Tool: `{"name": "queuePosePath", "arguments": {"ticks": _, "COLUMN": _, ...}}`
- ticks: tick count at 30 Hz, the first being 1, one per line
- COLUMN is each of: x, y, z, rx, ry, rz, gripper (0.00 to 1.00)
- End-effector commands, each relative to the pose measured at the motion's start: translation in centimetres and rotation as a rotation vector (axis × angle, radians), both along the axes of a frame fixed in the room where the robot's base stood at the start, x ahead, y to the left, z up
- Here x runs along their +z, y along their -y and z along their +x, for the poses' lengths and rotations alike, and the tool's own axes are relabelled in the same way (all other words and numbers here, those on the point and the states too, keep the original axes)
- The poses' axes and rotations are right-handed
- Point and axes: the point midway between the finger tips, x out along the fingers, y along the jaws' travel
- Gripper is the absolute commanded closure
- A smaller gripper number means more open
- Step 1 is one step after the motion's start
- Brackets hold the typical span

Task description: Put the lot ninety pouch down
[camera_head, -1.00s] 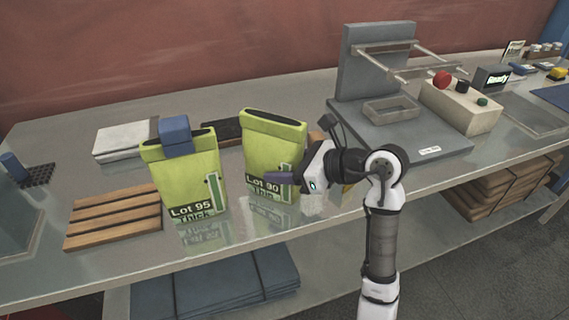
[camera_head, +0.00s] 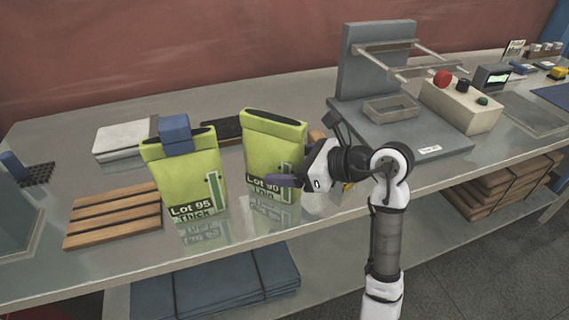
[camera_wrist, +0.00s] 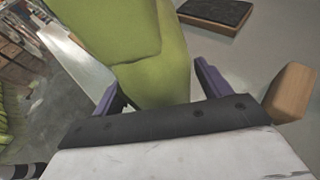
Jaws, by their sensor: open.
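The lot ninety pouch (camera_head: 272,150) is a yellow-green bag labelled "Lot 90", standing upright on the metal bench. My gripper (camera_head: 282,181) is at its lower front right side, with a purple finger across the front near the label. In the wrist view the pouch (camera_wrist: 160,60) rises between the two purple fingers of my gripper (camera_wrist: 160,88). The fingers are open, one on each side of it, with a gap visible at the right finger. Whether the left finger touches the pouch is unclear.
A similar Lot 95 pouch (camera_head: 190,180) with a blue clip (camera_head: 175,134) stands to the left. A grey machine (camera_head: 405,130) stands at the right. A wooden block (camera_wrist: 292,92) is close to my right finger.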

Motion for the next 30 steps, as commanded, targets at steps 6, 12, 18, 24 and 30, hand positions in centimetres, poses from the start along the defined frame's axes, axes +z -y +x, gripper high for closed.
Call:
{"name": "queuePosePath", "arguments": {"ticks": 6, "x": 1.4, "y": 4.2, "z": -2.0, "rx": -0.007, "ry": 0.003, "rz": -0.005, "gripper": 0.24}}
{"name": "queuePosePath", "arguments": {"ticks": 12, "x": 3.0, "y": 7.4, "z": -3.7, "rx": -0.005, "ry": 0.002, "rz": -0.002, "gripper": 0.24}}
{"name": "queuePosePath", "arguments": {"ticks": 18, "x": 4.0, "y": 9.1, "z": -4.5, "rx": -0.004, "ry": 0.001, "rz": -0.002, "gripper": 0.24}}
{"name": "queuePosePath", "arguments": {"ticks": 24, "x": 4.2, "y": 9.3, "z": -4.7, "rx": -0.002, "ry": 0.001, "rz": 0.000, "gripper": 0.24}}
{"name": "queuePosePath", "arguments": {"ticks": 30, "x": 4.2, "y": 9.3, "z": -4.7, "rx": -0.002, "ry": 0.001, "rz": 0.000, "gripper": 0.24}}
